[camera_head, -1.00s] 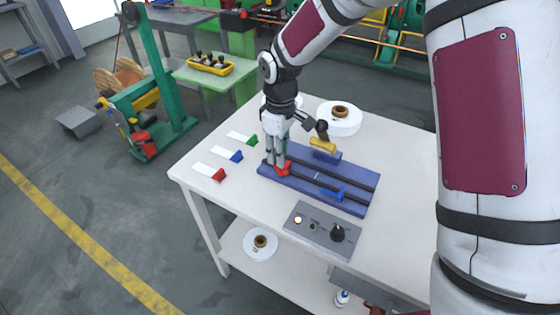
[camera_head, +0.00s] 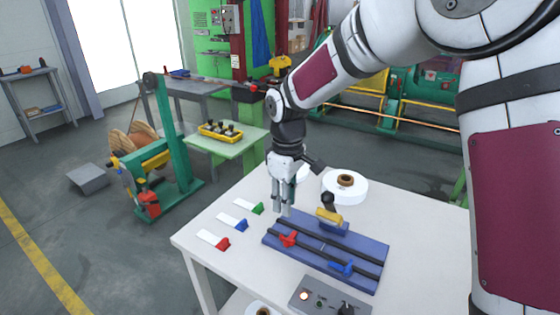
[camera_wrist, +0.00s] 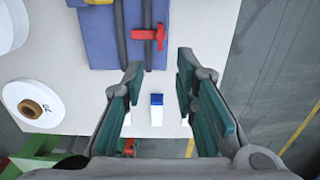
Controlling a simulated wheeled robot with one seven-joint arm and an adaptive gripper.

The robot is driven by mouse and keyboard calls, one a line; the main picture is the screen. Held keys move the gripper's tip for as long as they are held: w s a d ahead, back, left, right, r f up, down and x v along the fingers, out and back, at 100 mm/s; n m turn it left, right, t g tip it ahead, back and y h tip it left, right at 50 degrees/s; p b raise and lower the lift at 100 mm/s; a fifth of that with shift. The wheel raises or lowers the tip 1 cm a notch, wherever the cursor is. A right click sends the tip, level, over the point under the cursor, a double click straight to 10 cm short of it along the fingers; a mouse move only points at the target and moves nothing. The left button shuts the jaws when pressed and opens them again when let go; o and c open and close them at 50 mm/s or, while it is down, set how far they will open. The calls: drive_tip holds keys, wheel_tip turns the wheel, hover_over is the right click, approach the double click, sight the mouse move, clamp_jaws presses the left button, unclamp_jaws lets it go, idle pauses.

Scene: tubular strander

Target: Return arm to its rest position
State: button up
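My gripper (camera_head: 281,207) hangs pointing down above the white table (camera_head: 215,272), at the far left end of the blue fixture (camera_head: 368,246). In the wrist view its two teal-padded fingers (camera_wrist: 158,80) stand wide apart with nothing between them. A red clamp piece (camera_head: 287,240) sits on the fixture's black rails, clear of the fingers. In the wrist view the red piece (camera_wrist: 149,36) lies beyond the fingertips. A blue-and-white tag (camera_wrist: 156,108) shows on the table between and below the fingers.
Red, blue and green-ended tags (camera_head: 214,239) lie left of the fixture. White spools (camera_head: 345,187) stand behind it, and a grey control box (camera_head: 325,300) in front. A green side table (camera_head: 222,145) stands behind.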

drive_tip(key=s+d+r+m+t, duration=0.3)
drive_tip(key=s+d+r+m, duration=0.3)
drive_tip(key=s+d+r, duration=0.55)
drive_tip(key=s+d+r+m+t, duration=0.1)
drive_tip(key=s+d+m, duration=0.1)
drive_tip(key=s, duration=0.6)
drive_tip(key=s+d+r+m, duration=0.2)
drive_tip(key=s+m, duration=0.1)
drive_tip(key=s, duration=0.5)
drive_tip(key=shift+t, duration=0.4)
drive_tip(key=shift+s, duration=0.1)
